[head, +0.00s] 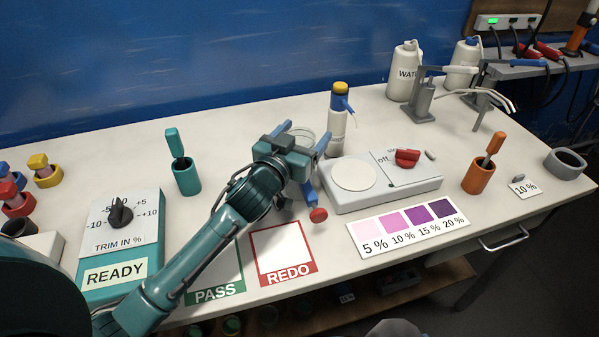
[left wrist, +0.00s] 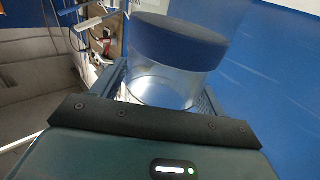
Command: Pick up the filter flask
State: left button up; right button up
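My left gripper (head: 303,136) is over the middle of the bench, with its two blue fingers spread around a clear glass vessel (head: 305,134). This looks like the filter flask. In the left wrist view, a clear glass body (left wrist: 160,88) with a broad dark blue top (left wrist: 180,42) stands between the finger pads (left wrist: 163,92). I cannot tell whether the pads touch the glass. The gripper and arm hide most of the vessel in the head view. My right gripper is not in view.
A blue part with a red knob (head: 318,214) shows beside the gripper. A dispenser bottle (head: 338,122) and a white device with a round plate (head: 354,175) stand close on the right. A teal holder (head: 186,178) is left. The PASS and REDO squares (head: 283,252) lie in front.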

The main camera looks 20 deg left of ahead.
pick_arm(q)
jog(key=c, duration=1.3)
jog(key=shift+r, duration=0.1)
jog(key=shift+c, duration=0.5)
